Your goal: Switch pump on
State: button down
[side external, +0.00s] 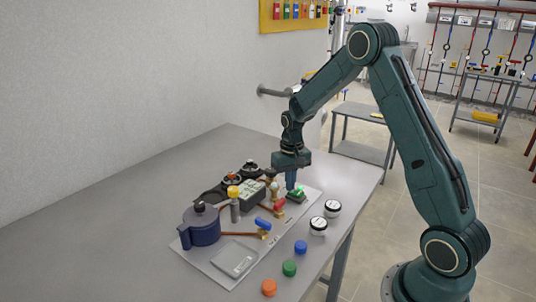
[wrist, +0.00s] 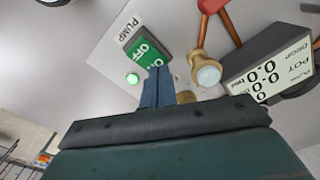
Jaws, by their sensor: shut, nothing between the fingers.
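The pump switch (wrist: 144,46) is a green rocker marked OFF and ON, beside a white PUMP label (wrist: 130,28) in the wrist view. A small round light (wrist: 132,79) next to it glows green. In the side view the switch (side external: 297,196) sits at the right part of the board, with green glow showing. My gripper (wrist: 157,72) is shut and empty, its blue fingertips at the ON end of the switch. They hide part of that end, and I cannot tell whether they touch it. In the side view my gripper (side external: 291,187) points down at the switch.
A dark blue pot (side external: 201,226), a grey block with a yellow knob (side external: 234,192) and a blue-handled valve (side external: 263,224) stand on the board. A readout (wrist: 265,75) is near my fingers.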

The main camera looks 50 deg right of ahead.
notch_tip(320, 180, up, 7)
dwell(1.1)
jog(key=s+a+r+n+t, duration=0.3)
jog(key=s+a+r, duration=0.6)
jog(key=a+r, duration=0.3)
jog(key=s+a+r+n+t, duration=0.1)
jog(key=s+a, duration=0.1)
jog(key=s, duration=0.6)
jog(key=s+a+r+n+t, duration=0.1)
jog(key=s+a+r+n, duration=0.1)
jog(key=s, duration=0.6)
jog(key=shift+a+r+t, duration=0.2)
jog(key=shift+a+t, duration=0.1)
jog(key=shift+a, duration=0.45)
